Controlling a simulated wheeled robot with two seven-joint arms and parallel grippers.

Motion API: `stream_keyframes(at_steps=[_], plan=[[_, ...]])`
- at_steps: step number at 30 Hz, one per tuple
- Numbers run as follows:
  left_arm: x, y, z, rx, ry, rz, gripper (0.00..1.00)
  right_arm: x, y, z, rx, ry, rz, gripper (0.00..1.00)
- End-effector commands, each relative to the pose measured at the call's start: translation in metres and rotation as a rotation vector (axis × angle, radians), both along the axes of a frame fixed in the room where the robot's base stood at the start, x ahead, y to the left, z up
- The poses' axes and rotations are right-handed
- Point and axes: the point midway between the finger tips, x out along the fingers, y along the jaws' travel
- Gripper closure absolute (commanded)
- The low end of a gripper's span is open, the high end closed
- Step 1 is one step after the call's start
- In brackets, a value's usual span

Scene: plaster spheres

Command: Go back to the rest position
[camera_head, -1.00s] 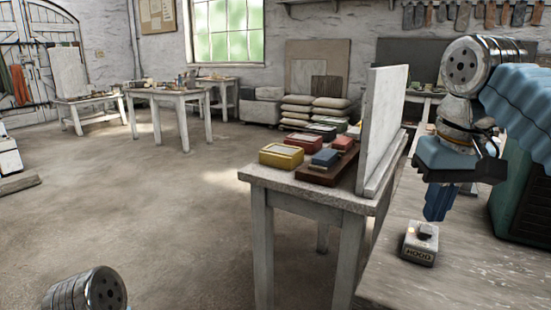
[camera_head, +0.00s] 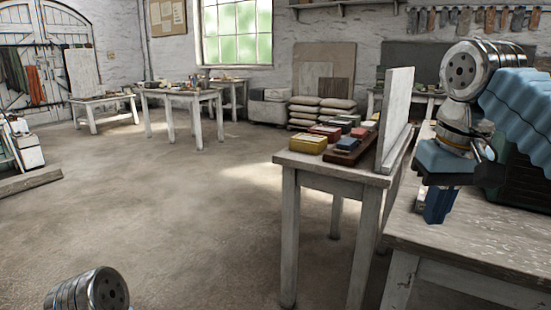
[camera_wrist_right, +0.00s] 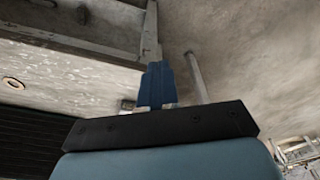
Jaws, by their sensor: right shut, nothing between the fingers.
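My right gripper (camera_head: 437,212) is at the right of the head view, pointing down. Its blue fingers are together and hold nothing. They overlap the left edge of the near bench (camera_head: 490,240) in the picture; no contact can be made out. The shut fingers also show in the right wrist view (camera_wrist_right: 157,84). A small box (camera_head: 419,199) on the bench is mostly hidden behind the fingers. Only a metal part of my left arm shows at the bottom left; the left gripper is out of view.
A whitish table (camera_head: 335,168) left of the bench bears colored boxes (camera_head: 309,144) and an upright pale slab (camera_head: 395,115). A dark green ridged case (camera_head: 515,175) stands on the bench behind my right arm. The floor at left (camera_head: 170,220) is open.

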Motion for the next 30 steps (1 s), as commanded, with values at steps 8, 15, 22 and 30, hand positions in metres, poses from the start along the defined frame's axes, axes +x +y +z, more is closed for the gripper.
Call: stream_keyframes(at_steps=[8,15,22,30], plan=[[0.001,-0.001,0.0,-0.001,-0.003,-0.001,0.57,0.031,0.016,-0.035,0.003,0.008,0.038,1.0],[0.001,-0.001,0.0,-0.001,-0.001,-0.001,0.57,0.069,0.037,-0.092,0.02,0.02,0.086,1.0],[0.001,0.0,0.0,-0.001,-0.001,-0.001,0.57,0.11,0.067,-0.192,0.07,0.041,0.147,1.0],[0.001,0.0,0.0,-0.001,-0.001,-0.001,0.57,0.108,0.114,-0.403,0.226,0.092,0.173,1.0]])
